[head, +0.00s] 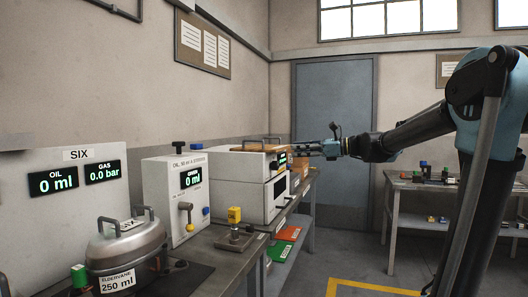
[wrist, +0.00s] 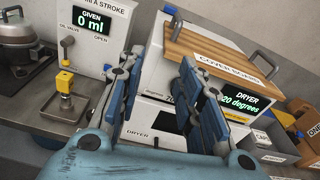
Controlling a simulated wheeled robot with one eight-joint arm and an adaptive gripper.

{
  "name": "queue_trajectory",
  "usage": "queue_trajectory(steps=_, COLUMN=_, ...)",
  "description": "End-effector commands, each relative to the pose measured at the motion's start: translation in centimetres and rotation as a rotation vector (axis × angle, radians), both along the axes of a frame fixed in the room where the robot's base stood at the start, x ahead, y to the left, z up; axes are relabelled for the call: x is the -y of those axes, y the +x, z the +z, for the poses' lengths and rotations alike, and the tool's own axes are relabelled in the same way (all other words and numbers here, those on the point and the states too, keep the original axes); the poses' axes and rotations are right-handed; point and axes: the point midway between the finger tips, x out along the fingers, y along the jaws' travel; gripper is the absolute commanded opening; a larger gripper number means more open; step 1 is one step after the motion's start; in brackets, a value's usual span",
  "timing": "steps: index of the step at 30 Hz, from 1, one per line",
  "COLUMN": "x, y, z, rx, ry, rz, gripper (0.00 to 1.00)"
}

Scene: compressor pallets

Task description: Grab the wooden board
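The wooden board (head: 258,148) lies flat on top of the white dryer (head: 240,172), with thin metal handles on it. In the wrist view the slatted board (wrist: 232,52) carries a white label, partly hidden by my right finger. My gripper (head: 302,148) is beside the dryer's front at about the board's height in the head view. In the wrist view my gripper (wrist: 158,75) has its two blue-grey fingers spread apart with nothing between them. The right finger overlaps the board's near edge in the picture; I cannot tell whether they touch.
An oil unit (head: 176,200) with a yellow-tipped valve and a pressure pot (head: 126,250) stand to the left on the metal bench. A yellow-topped fitting (head: 234,216) sits before the dryer. Boxes (wrist: 300,112) stand on the right. Floor before the door (head: 334,140) is clear.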

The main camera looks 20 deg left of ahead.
Motion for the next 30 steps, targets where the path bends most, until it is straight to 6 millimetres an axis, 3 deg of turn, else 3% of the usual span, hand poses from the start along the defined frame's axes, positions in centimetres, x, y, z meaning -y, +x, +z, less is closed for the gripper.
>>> queue_trajectory(steps=3, x=-0.9, y=1.4, z=1.8, rx=-0.08, ry=0.07, rz=0.002, gripper=0.33)
queue_trajectory(steps=7, x=-1.7, y=2.0, z=2.6, rx=-0.116, ry=0.101, rz=0.003, gripper=0.33)
queue_trajectory(steps=30, x=-12.9, y=2.9, z=2.6, rx=-0.118, ry=0.103, rz=0.003, gripper=0.33)
